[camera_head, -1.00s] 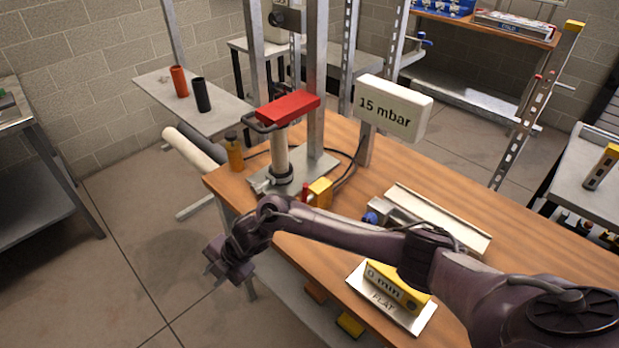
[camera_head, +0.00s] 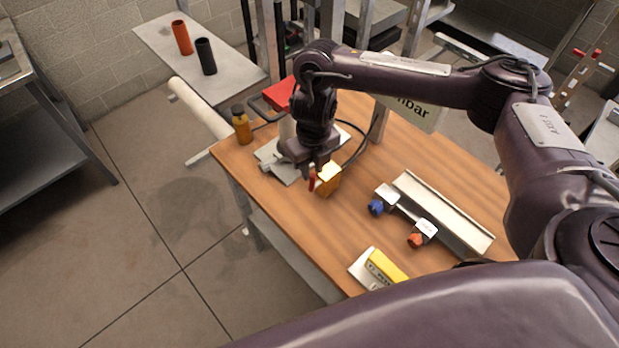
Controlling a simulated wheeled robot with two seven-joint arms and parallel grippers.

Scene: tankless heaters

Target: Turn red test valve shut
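The red test valve (camera_head: 312,179) shows as a small upright red piece beside a yellow block (camera_head: 329,180) on the wooden bench. My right gripper (camera_head: 309,166) points down just above the valve and hides part of it and the plate behind. I cannot tell whether its fingers touch the valve or whether they are open or shut. My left gripper is not in view.
A blue knob (camera_head: 376,207) and an orange knob (camera_head: 416,240) sit on fittings beside a metal channel (camera_head: 445,214). A yellow timer (camera_head: 385,268) lies near the front edge. An amber bottle (camera_head: 241,124) stands at the left corner. My arm partly covers the pressure sign (camera_head: 412,112).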

